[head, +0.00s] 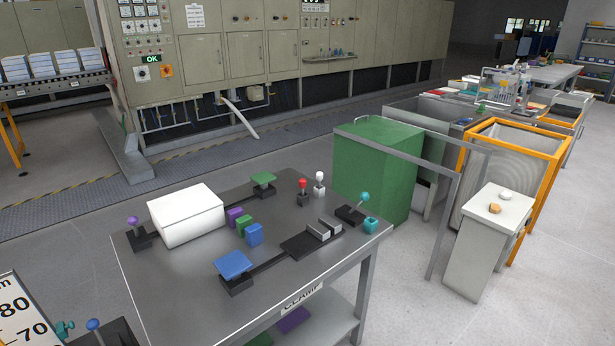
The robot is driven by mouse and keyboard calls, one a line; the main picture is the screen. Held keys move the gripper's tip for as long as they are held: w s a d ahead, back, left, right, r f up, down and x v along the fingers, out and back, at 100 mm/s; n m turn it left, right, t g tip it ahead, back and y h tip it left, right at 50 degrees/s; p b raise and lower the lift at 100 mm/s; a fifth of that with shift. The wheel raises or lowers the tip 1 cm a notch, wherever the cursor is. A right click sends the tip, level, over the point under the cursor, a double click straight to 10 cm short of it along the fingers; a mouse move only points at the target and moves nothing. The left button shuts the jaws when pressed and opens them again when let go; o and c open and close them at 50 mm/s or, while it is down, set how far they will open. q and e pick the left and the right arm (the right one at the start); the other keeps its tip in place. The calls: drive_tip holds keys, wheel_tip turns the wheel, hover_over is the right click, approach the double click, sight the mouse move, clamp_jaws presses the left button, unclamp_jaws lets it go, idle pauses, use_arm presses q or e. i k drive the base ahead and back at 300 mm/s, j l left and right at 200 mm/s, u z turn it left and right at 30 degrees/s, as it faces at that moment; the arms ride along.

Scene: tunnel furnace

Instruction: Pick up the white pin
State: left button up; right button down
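The white pin (319,180) stands upright near the back right part of the grey table (170,290). Neither of my grippers is in the head view, and nothing is seen touching the white pin.
A green cabinet (378,170) stands behind the table's right end. The table's front left is clear.

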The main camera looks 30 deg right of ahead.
sight(319, 175)
drive_tip(key=i+l+u, duration=0.15)
drive_tip(key=l, duration=0.4)
drive_tip(key=i+l+u, duration=0.15)
drive_tip(key=l, duration=0.45)
drive_tip(key=l+u, duration=0.15)
drive_tip(key=l, duration=0.4)
drive_tip(key=i+l, duration=0.1)
drive_tip(key=l, duration=1.65)
drive_tip(key=i+l, duration=0.15)
drive_tip(key=l, duration=0.75)
drive_tip(key=i+u, duration=0.05)
